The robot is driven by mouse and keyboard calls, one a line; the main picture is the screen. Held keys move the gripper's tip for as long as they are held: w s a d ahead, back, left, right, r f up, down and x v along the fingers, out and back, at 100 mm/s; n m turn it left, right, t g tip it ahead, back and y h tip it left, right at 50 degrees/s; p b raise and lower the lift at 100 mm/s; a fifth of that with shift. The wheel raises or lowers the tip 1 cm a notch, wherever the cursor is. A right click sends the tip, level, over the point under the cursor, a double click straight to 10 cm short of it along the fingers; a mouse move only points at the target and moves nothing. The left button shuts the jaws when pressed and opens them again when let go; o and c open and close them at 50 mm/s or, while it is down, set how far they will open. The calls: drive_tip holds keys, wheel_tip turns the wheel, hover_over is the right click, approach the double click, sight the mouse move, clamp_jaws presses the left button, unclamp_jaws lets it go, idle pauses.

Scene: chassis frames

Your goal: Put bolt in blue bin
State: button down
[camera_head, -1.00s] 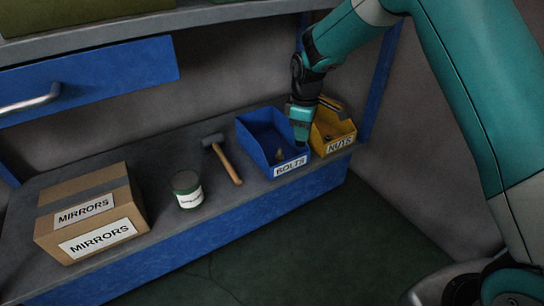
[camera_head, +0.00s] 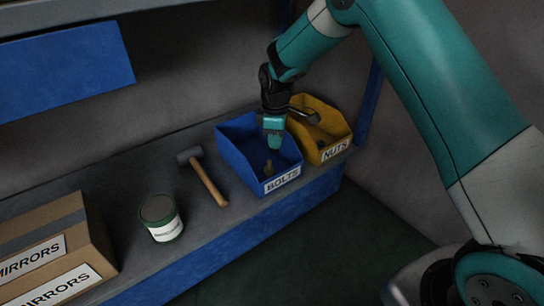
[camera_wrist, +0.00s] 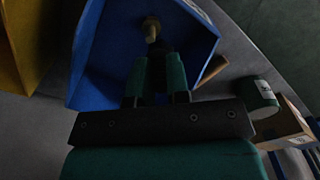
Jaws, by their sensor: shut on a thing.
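The blue bin (camera_head: 235,160), labelled BOLTS, stands on the shelf. It also shows in the wrist view (camera_wrist: 95,60). My gripper (camera_head: 273,147) points down into the bin's opening, with its fingertips (camera_wrist: 156,68) inside the bin's outline in the wrist view. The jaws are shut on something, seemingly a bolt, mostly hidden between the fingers. A small brass-coloured bolt (camera_wrist: 151,27) shows just beyond the fingertips. It also shows in the head view (camera_head: 268,168), below the gripper. I cannot tell whether it touches the fingers or lies on the bin floor.
A yellow bin (camera_head: 322,151) labelled NUTS stands close against the blue bin's right side. A blue drawer front (camera_head: 65,70) hangs above.

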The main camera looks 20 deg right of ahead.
sight(275, 152)
wheel_tip(275, 152, down, 4)
drive_tip(key=shift+f+b, duration=0.2)
drive_tip(key=shift+b, duration=0.85)
drive_tip(key=shift+f, duration=0.15)
drive_tip(key=shift+f, duration=0.1)
drive_tip(key=shift+f, duration=0.4)
drive_tip(key=shift+f, duration=0.1)
drive_tip(key=c, duration=1.1)
unclamp_jaws()
